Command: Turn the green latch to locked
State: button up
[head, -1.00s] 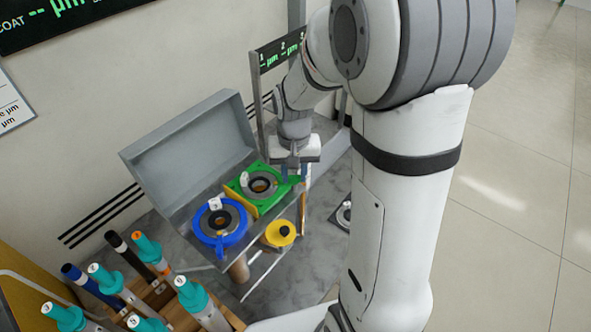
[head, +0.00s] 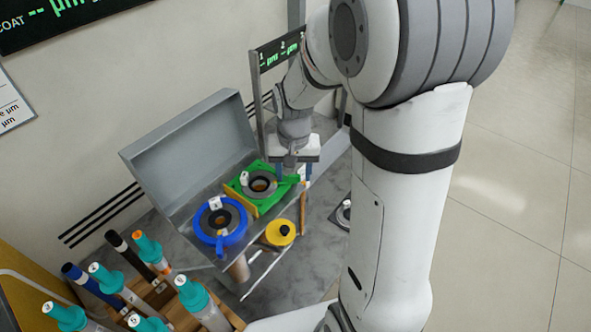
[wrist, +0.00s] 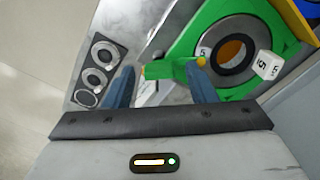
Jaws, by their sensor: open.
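The green latch (wrist: 172,68) is a lever with a yellow tip on the green ring fixture (head: 262,188). In the wrist view, the fixture (wrist: 225,45) surrounds a grey ring with a copper-coloured opening, and the latch sticks out to the left from it. My gripper (wrist: 160,85) is open, with its two blue fingers on either side of the latch; I cannot tell whether either touches it. In the head view, my gripper (head: 291,175) is at the right side of the green fixture and partly hides the latch.
A blue ring fixture (head: 220,222) sits left of the green one, before a grey upright panel (head: 190,150). A yellow round part (head: 280,233) lies in front. Teal-capped rods (head: 150,250) stand at lower left. A dark plate with several rings (wrist: 98,72) shows in the wrist view.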

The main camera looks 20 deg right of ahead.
aim_at(294, 175)
notch_tip(294, 175, up, 8)
jog(key=shift+f+p, duration=0.1)
jog(key=shift+p, duration=0.7)
